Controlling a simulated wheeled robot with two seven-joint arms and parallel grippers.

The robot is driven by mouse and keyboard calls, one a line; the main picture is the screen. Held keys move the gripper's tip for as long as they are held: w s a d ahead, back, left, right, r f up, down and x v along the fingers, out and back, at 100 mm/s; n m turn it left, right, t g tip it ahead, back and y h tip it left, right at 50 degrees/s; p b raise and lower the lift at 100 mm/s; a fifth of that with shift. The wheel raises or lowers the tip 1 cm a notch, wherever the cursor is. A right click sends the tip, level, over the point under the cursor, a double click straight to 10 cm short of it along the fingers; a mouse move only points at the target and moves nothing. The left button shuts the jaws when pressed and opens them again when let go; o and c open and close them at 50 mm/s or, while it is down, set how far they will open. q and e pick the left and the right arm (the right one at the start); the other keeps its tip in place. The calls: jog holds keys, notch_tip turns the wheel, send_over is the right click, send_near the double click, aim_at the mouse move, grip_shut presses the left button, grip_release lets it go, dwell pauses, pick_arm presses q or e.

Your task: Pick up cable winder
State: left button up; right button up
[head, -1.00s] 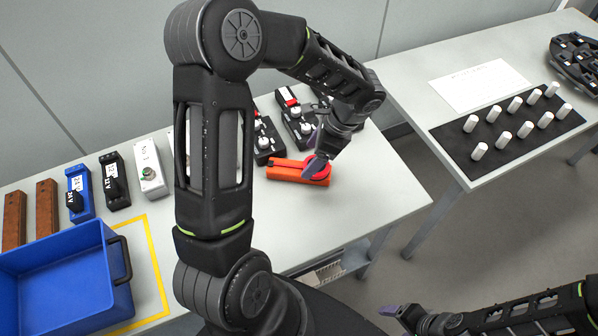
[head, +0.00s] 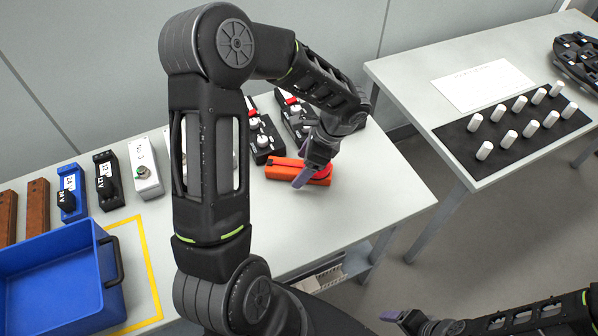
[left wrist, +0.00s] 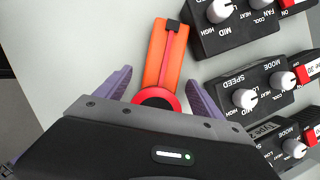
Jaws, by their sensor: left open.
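The cable winder, an orange-red bar with a red round end (head: 290,169), lies on the light grey table. In the left wrist view the winder (left wrist: 163,62) runs up from between the two purple fingers, with its red ring near the gripper's body. My left gripper (head: 308,166) is above the winder in the head view, open, with one finger on each side of it in the left wrist view (left wrist: 157,92). I cannot tell whether the fingers touch it. My right gripper (head: 398,318) is at the lower right, away from the table; its opening is unclear.
Black control boxes with white knobs (head: 265,140) stand close behind the winder; they also show in the left wrist view (left wrist: 245,85). A blue bin (head: 60,285) is at the left. A second table (head: 420,75) with white pegs on a black mat is at the right. The table right of the winder is clear.

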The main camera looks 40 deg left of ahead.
pick_arm(q)
jog(key=shift+c, duration=0.5)
jog(key=c, duration=1.4)
jog(key=shift+c, duration=0.2)
jog(key=shift+r, duration=0.1)
grip_shut()
notch_tip(320, 180, up, 10)
jog(key=shift+b, duration=0.45)
